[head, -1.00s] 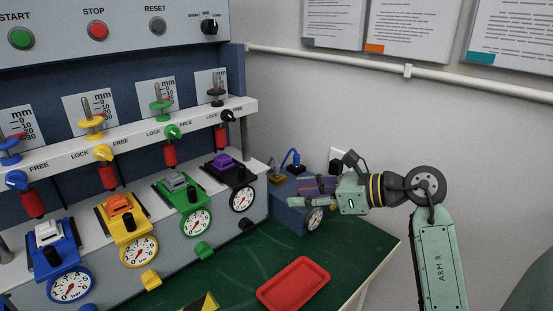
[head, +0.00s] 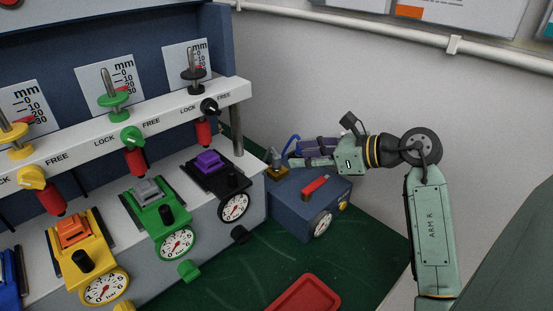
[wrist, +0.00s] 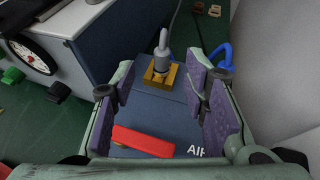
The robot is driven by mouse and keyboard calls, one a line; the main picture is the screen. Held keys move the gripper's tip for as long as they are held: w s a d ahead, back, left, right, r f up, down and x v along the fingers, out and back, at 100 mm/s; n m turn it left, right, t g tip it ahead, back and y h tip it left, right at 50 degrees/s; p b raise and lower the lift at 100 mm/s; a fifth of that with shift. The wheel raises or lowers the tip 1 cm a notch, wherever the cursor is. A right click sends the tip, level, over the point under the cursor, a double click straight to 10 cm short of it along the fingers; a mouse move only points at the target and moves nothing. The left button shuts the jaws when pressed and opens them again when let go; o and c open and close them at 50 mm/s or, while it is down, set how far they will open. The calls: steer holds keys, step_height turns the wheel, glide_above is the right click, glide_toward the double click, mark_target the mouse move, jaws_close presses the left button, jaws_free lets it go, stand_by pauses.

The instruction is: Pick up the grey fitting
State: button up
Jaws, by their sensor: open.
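The grey fitting (wrist: 162,48) stands upright in a brass block on the blue box, with a thin grey line running up from it. In the head view the fitting (head: 276,156) is small, at the box's back left. My gripper (wrist: 163,82) is open and empty in the wrist view, its purple-padded fingers to the left and right. The fitting shows beyond the gap between them, apart from both pads. In the head view my gripper (head: 298,155) is above the box and points left toward the fitting.
The blue box (head: 287,209) has a red handle (wrist: 142,141) on top and a gauge in front. A blue hose (wrist: 222,55) rises right of the fitting. A red tray (head: 305,296) lies on the green table.

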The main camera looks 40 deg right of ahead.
mark_target(279, 156)
steer(key=p+x, duration=0.1)
steer(key=x, duration=0.2)
steer(key=shift+w+a, duration=0.1)
steer(key=shift+w, duration=0.05)
steer(key=p+x, duration=0.2)
steer(key=x, duration=0.2)
steer(key=shift+w+p, duration=0.15)
steer(key=shift+p, duration=0.15)
steer(key=shift+w+f, duration=0.3)
steer(key=shift+c, duration=0.5)
jaws_close()
